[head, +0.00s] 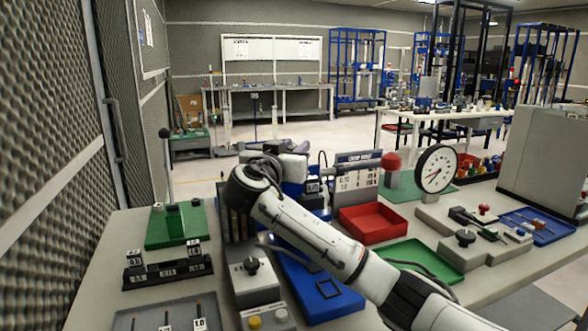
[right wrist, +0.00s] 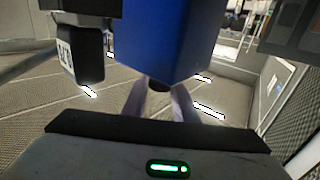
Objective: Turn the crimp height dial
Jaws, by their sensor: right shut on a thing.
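My right arm reaches from the lower right to the crimp press, whose blue body (head: 292,189) shows in part behind my wrist. In the right wrist view the blue body (right wrist: 165,40) fills the top middle. My right gripper (right wrist: 160,90) has two pale fingers reaching in under and behind it. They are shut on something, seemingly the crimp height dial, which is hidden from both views. A small number plate (head: 313,187) is right of my wrist, and a crimp height sign (head: 357,172) stands behind it. My left gripper is out of view.
A red tray (head: 372,224) and a green tray (head: 424,258) lie close right of my forearm. A round gauge (head: 435,169) stands farther right. A green stand with a lever (head: 174,225) and a black block with number tags (head: 168,270) are at the left.

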